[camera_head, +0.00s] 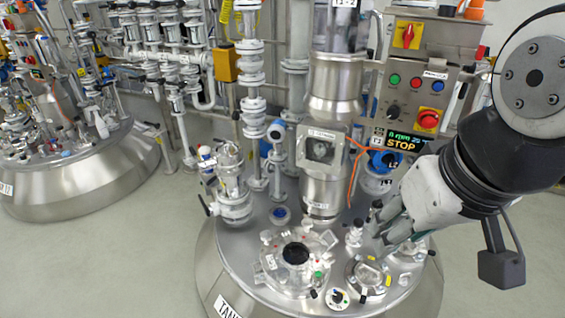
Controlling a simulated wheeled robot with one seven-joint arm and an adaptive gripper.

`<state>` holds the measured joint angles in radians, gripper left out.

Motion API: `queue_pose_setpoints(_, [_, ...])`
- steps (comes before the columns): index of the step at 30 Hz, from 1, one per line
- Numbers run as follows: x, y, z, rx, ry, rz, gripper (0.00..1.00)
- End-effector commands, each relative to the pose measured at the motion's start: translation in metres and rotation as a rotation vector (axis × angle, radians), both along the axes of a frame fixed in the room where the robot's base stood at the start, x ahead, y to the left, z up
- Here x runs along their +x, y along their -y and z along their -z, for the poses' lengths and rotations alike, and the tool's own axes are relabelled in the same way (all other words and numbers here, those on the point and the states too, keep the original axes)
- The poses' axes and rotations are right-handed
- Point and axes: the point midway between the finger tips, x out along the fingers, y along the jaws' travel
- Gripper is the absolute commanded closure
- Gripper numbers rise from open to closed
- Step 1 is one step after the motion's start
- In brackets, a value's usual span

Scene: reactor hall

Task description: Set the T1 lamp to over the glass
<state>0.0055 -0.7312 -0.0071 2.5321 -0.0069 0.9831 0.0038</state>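My gripper (388,232) reaches in from the right over the right part of the steel tank lid (235,258). Its fingers point down and left, close above small fittings; whether they touch anything cannot be told, nor how far apart they are. A round glass port (368,278) in a bolted ring with yellow marks lies just below the fingers. A larger clear round port (296,254) with a dark centre sits at the lid's middle. A small white fitting (355,233) stands left of the fingers. I cannot tell which part is the T1 lamp; no T1 label is readable.
A steel column with a square window (320,150) rises behind the ports. A control panel (415,90) with buttons and a display reading STOP (402,143) stands behind my gripper. A valve assembly (233,190) stands at the lid's left. Open floor (120,250) lies left of the tank.

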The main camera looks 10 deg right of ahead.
Motion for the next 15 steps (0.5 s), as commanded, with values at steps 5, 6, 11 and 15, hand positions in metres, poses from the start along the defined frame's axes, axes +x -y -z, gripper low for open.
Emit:
queue_pose_setpoints(5, [0.036,0.002,0.021,0.029,-0.051,0.058,1.0])
queue_pose_setpoints(6, [0.047,0.003,0.028,0.038,-0.066,0.077,1.0])
queue_pose_setpoints(11, [0.091,0.008,0.056,0.074,-0.128,0.158,1.0])
queue_pose_setpoints(15, [0.128,0.014,0.084,0.105,-0.182,0.233,1.0])
